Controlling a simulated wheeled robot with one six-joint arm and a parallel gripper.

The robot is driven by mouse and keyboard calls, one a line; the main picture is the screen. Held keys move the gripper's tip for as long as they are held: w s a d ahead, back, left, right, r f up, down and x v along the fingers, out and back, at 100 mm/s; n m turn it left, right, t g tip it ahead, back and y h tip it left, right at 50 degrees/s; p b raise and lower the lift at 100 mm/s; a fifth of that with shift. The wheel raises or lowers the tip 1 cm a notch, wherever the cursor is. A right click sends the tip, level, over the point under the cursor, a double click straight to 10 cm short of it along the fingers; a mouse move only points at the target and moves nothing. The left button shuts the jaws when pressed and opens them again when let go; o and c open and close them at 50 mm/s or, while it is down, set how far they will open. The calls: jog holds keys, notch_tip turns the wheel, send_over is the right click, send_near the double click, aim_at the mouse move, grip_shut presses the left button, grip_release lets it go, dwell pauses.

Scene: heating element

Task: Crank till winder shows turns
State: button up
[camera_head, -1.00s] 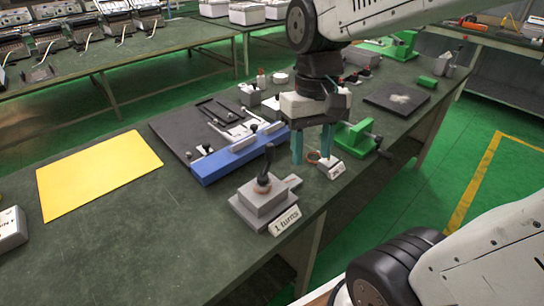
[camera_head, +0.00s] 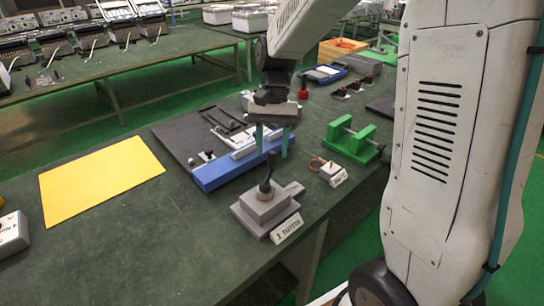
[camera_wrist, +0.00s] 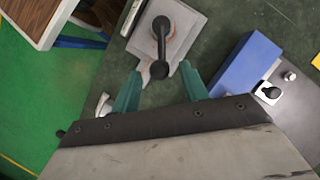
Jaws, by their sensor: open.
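The winder (camera_head: 262,211) is a stepped grey block on the green bench, with a black crank (camera_head: 266,186) on top. Its front label (camera_head: 286,228) appears to read "1 turns". My gripper (camera_head: 271,153) is open, with its teal fingers pointing down just above and behind the crank. In the wrist view the grey winder (camera_wrist: 184,22) is at the top centre.
A blue bar (camera_head: 235,167) on a dark plate lies behind the winder. A small white labelled block (camera_head: 333,173) with a copper ring and a green clamp (camera_head: 352,141) stand to the right. A yellow sheet (camera_head: 100,179) lies on the left, with bare bench before it.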

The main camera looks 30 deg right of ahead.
aim_at(274, 157)
jog(key=shift+x, duration=1.5)
grip_shut()
jog(key=shift+d+m, duration=0.2)
jog(key=shift+m, duration=0.1)
